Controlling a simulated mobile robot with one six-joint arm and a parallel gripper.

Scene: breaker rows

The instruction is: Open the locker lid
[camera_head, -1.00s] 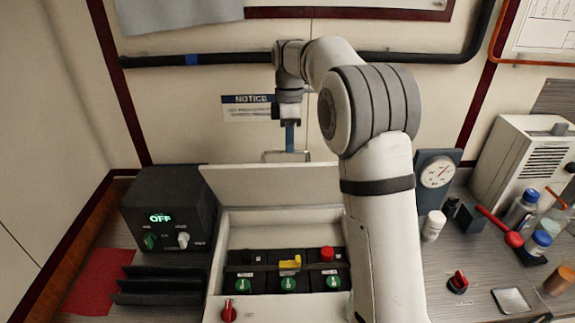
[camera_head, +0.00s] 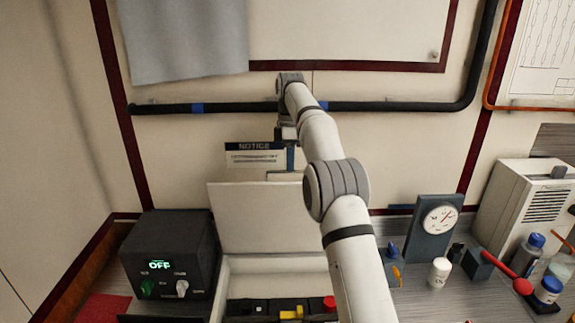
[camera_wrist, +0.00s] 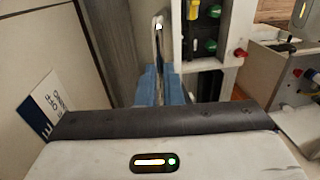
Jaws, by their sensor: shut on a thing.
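The white locker lid (camera_head: 255,222) stands raised at the back of the white locker in the head view, swung up towards the wall. My gripper (camera_head: 290,160) is at the lid's top edge, its blue fingers shut on the thin metal handle (camera_head: 283,177). In the wrist view, the blue fingers (camera_wrist: 160,88) close around the handle (camera_wrist: 158,45), seen nearly end-on. The locker's white rim (camera_head: 280,263) frames a row of dark breakers, partly cut off at the picture's bottom. The breakers' green knobs (camera_wrist: 211,45) also show in the wrist view.
A dark box reading OFF (camera_head: 168,255) stands left of the locker. A gauge (camera_head: 436,222), a white bottle (camera_head: 439,272) and a beige cabinet (camera_head: 525,200) stand to the right. The wall with a black pipe (camera_head: 390,106) and a notice (camera_head: 254,155) is close behind the lid.

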